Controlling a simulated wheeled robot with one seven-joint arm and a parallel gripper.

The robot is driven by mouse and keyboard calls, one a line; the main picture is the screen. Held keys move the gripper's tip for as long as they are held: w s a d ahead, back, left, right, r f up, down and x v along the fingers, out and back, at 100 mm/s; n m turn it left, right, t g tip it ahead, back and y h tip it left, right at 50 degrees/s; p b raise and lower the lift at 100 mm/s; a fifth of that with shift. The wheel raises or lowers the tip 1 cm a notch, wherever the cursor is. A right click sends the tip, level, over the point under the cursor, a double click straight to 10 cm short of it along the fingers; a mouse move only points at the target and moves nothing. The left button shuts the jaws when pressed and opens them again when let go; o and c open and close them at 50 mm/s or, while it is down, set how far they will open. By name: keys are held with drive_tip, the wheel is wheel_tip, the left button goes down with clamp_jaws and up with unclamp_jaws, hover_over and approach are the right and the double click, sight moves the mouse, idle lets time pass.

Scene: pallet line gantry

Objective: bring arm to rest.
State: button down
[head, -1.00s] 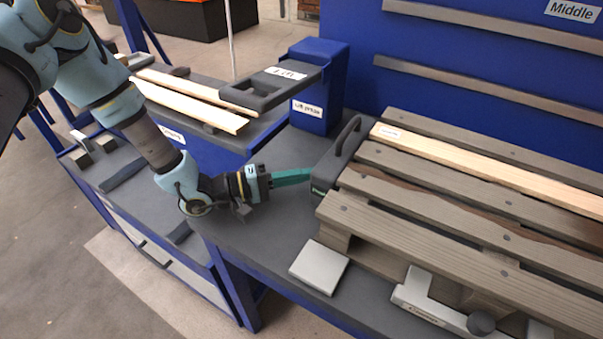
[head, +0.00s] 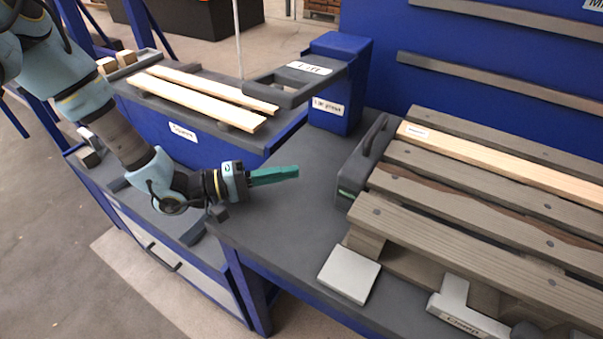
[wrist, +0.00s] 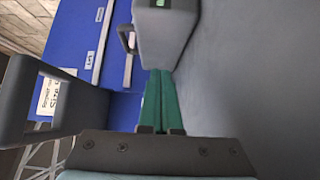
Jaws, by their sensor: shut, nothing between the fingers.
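My gripper (head: 292,173) has green fingers, which lie together with nothing between them. It hangs over the dark grey bench top (head: 290,215), left of the pallet (head: 470,240), and points right. In the head view a clear gap lies between its fingertips and the dark handled case (head: 358,170) at the pallet's left end. The wrist view shows the green fingers (wrist: 160,100) side by side, with the grey case (wrist: 165,35) ahead of the tips. My arm reaches in from the upper left.
A blue lift press post (head: 338,85) with a dark fork-shaped arm (head: 290,85) stands behind my gripper. Pale boards (head: 200,95) lie on the bench at back left. A light square plate (head: 349,274) and a clamp (head: 465,310) sit in front of the pallet.

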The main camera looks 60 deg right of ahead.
drive_tip(key=shift+b+v, duration=0.4)
drive_tip(key=shift+v, duration=1.7)
drive_tip(key=w+a+f+t+y, duration=0.1)
drive_tip(key=w+a+t, duration=0.1)
drive_tip(key=w+t, duration=0.5)
drive_tip(key=w+a+f+t, duration=0.1)
drive_tip(key=w+t, duration=0.2)
drive_tip(key=w, duration=0.8)
drive_tip(key=w+a+r+n+t+y, duration=0.25)
drive_tip(key=w+a+t+y, duration=0.3)
drive_tip(key=w+a, duration=0.7)
drive_tip(key=w+a+r+n+t+y, duration=0.1)
drive_tip(key=a+r+y, duration=0.1)
drive_tip(key=a, duration=0.7)
drive_tip(key=w+a+r+n+t+y, duration=0.1)
drive_tip(key=a+r+n+y, duration=0.15)
drive_tip(key=a, duration=0.65)
drive_tip(key=s+a+r+n+g+y, duration=0.1)
drive_tip(key=s+a+r+g, duration=0.2)
drive_tip(key=s+a, duration=0.6)
drive_tip(key=shift+s+a+r+n+y, duration=0.3)
drive_tip(key=shift+s+a+r+y, duration=0.15)
drive_tip(key=shift+r, duration=0.45)
